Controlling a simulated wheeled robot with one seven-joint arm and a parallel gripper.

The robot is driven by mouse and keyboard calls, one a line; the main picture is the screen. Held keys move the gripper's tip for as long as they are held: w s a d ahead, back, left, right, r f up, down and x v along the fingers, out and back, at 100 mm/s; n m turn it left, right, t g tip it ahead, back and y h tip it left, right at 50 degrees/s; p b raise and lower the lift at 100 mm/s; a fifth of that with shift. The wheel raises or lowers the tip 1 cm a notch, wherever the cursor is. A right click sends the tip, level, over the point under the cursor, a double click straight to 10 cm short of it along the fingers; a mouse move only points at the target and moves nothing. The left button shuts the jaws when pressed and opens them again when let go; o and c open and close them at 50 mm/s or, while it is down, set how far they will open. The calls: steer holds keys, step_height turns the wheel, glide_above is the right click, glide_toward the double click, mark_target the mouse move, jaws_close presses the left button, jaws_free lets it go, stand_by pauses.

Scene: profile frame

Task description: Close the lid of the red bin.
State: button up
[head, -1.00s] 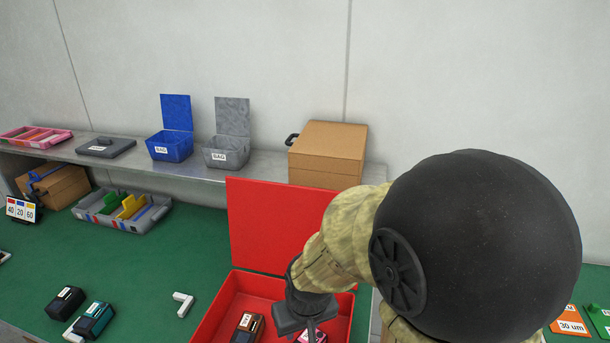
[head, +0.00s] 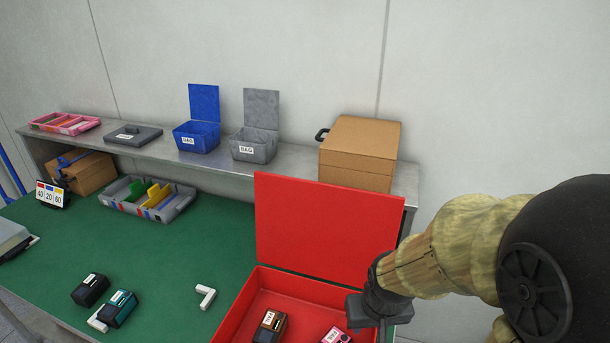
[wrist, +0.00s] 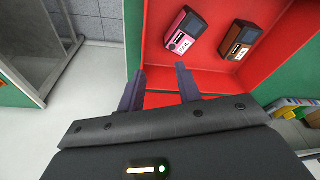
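The red bin (head: 240,308) stands at the front of the green table, with its red lid (head: 327,226) raised nearly upright at the back. A brown-and-black device (head: 271,326) and a pink-and-black device (head: 336,337) lie inside; both also show in the wrist view, the pink one (wrist: 186,32) and the brown one (wrist: 240,40). My gripper is at the bin's right side, in front of the lid's lower right corner; its fingertips are hidden in the head view. In the wrist view my gripper (wrist: 161,80) is open and empty, its fingers apart near the bin's red edge.
Behind the lid, a grey shelf (head: 290,174) holds a brown box (head: 357,155), small open blue (head: 196,137) and grey (head: 254,145) bins, and a pink tray (head: 65,123). Two dark devices and a white L-shaped piece (head: 205,296) lie left of the bin.

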steer(key=w+r+m+p, duration=0.7)
steer(key=w+r+p, duration=0.4)
steer(key=w+r, duration=0.3)
step_height(320, 180, up, 8)
steer(key=r+m+g+y+p, duration=0.1)
steer(key=m+y+p, duration=0.2)
steer(key=m, duration=0.5)
glide_above(342, 187)
steer(key=shift+f, duration=0.25)
steer(key=w+a+r+m+g+y+p, duration=0.1)
steer(key=w+a+r+m+p, duration=0.1)
steer(key=w+r+m, duration=0.5)
steer(key=shift+w+r+m+y, duration=0.25)
steer(key=shift+w+m+y, duration=0.15)
steer(key=shift+w, duration=0.1)
steer(key=shift+f, duration=0.15)
steer(key=p+x, duration=0.4)
steer(key=x, duration=1.3)
steer(key=shift+s+f, duration=0.1)
steer(key=shift+s, duration=0.1)
jaws_close()
